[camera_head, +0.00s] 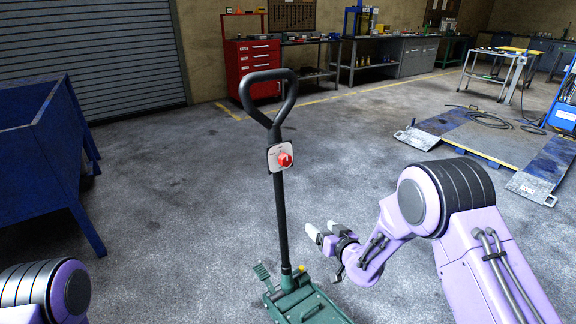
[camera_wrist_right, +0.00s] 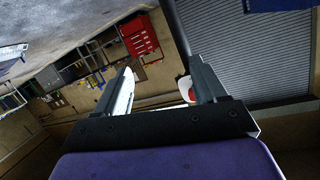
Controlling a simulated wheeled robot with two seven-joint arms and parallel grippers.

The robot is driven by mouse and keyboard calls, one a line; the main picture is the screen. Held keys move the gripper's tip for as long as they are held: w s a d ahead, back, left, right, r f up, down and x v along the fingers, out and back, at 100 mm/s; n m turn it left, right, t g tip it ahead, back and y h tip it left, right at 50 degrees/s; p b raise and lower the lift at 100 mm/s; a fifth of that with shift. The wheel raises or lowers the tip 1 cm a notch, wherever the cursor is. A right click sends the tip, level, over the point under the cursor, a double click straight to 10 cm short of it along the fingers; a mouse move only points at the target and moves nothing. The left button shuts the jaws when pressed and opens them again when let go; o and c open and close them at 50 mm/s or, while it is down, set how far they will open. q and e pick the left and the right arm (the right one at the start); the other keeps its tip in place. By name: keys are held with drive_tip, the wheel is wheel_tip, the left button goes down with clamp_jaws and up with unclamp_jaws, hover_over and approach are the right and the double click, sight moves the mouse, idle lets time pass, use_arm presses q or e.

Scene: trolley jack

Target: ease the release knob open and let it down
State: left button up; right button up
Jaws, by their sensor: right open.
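The trolley jack has a green base (camera_head: 308,304) on the floor and a black upright handle (camera_head: 282,215) ending in a loop grip (camera_head: 268,92). The red release knob (camera_head: 285,160) sits on a pale plate (camera_head: 275,157) partway up the handle. My right gripper (camera_head: 322,232) is open and empty, to the right of the handle and below the knob, apart from both. In the right wrist view, the red knob (camera_wrist_right: 190,94) shows partly, beside and behind the right-hand finger. My left gripper is out of view; only part of my left arm shows at lower left.
A blue metal bin (camera_head: 40,150) stands at the left. A red tool cabinet (camera_head: 252,68) and workbenches line the back wall. A blue lift platform (camera_head: 490,140) lies at the right. The grey floor around the jack is clear.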

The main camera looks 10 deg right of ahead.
sight(287, 160)
drive_tip(key=w+a+r+n+t+y, duration=0.1)
drive_tip(key=w+r+n+y, duration=0.1)
drive_tip(key=w+r, duration=0.35)
drive_tip(key=w+a+r+n+t+y, duration=0.1)
drive_tip(key=w+a+r+n+y, duration=0.15)
drive_tip(key=r, duration=0.65)
drive_tip(key=shift+h, duration=0.45)
drive_tip(key=x, duration=0.9)
drive_tip(key=shift+w+d+f+p, duration=0.25)
drive_tip(key=shift+w+p, duration=0.1)
drive_tip(key=shift+w, duration=0.1)
drive_tip(key=c, duration=1.1)
